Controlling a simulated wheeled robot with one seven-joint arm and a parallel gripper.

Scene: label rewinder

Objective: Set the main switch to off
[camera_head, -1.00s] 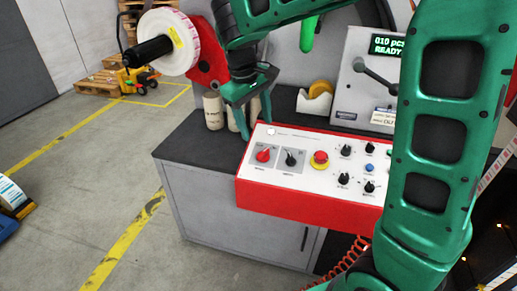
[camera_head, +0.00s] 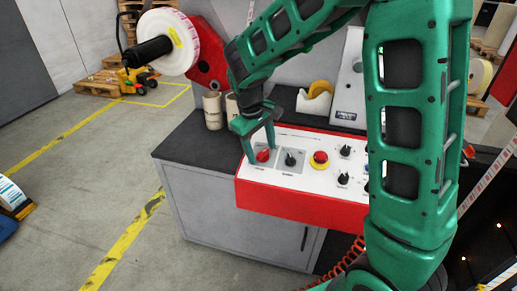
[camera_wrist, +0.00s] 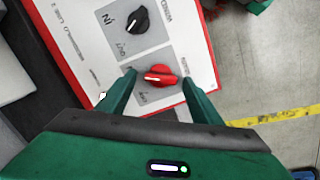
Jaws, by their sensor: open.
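The main switch looks to be the red rotary knob (camera_head: 263,156) on a grey plate at the left end of the white-topped red control panel (camera_head: 300,202). The knob also shows in the wrist view (camera_wrist: 160,76), its pale pointer line running across the picture. My gripper (camera_head: 262,152) is open and points down at the knob. In the wrist view my fingertips (camera_wrist: 158,80) stand apart, one on each side of the red knob, with gaps visible. I cannot tell how far down the knob they reach.
A black rotary knob (camera_head: 291,160) sits just right of the red one. Further right are a red emergency button (camera_head: 320,158) on yellow and several small black knobs. Cardboard cores (camera_head: 212,111) and a tape dispenser (camera_head: 315,101) stand behind the panel.

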